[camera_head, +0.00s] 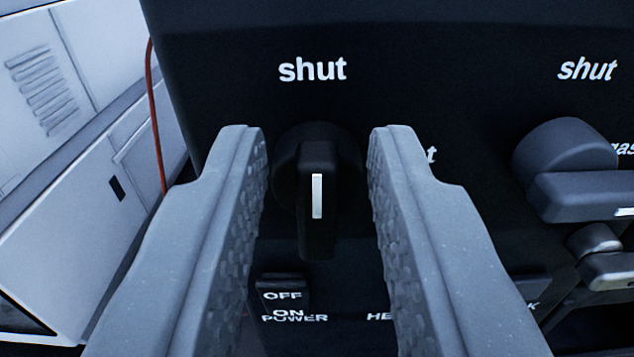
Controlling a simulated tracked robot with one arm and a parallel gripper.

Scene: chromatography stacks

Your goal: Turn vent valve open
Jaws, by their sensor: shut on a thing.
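The valve knob (318,215) is black and round, with a handle pointing straight down and an upright white mark on it. It sits on a black panel under the word "shut". A label to its right is mostly hidden behind my right finger; only a final "t" shows, which fits "vent". My gripper (318,145) has one grey finger on each side of the knob and is shut on it. Where the fingers touch it is hard to see.
A second black knob (572,165) at the right, under another "shut", has its handle pointing right; its label is partly cut off. A power switch (284,295) sits below, by my left finger. A red cable (155,120) runs down the panel's left side, before white cabinets (60,190).

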